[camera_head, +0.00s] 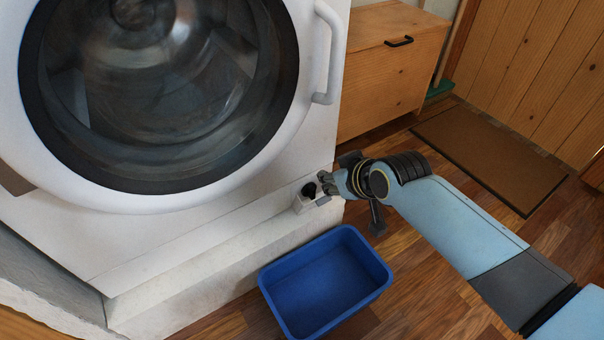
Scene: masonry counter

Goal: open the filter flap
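The white washing machine (215,205) fills the left of the head view. At the lower right of its front, a small white filter flap (309,204) stands out from the panel, tilted outward. A black round knob (309,189) shows just above and behind it. My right gripper (326,187) is at the flap's right side, its fingertips close to the flap and knob. I cannot tell whether the fingers touch the flap or how far apart they are. My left gripper is not in view.
A blue basin (374,262) stands on the wooden floor below the flap. A wooden cabinet (384,80) stands behind the machine's right side. A brown mat (490,155) lies at the right. The machine's white door handle (331,60) juts out above.

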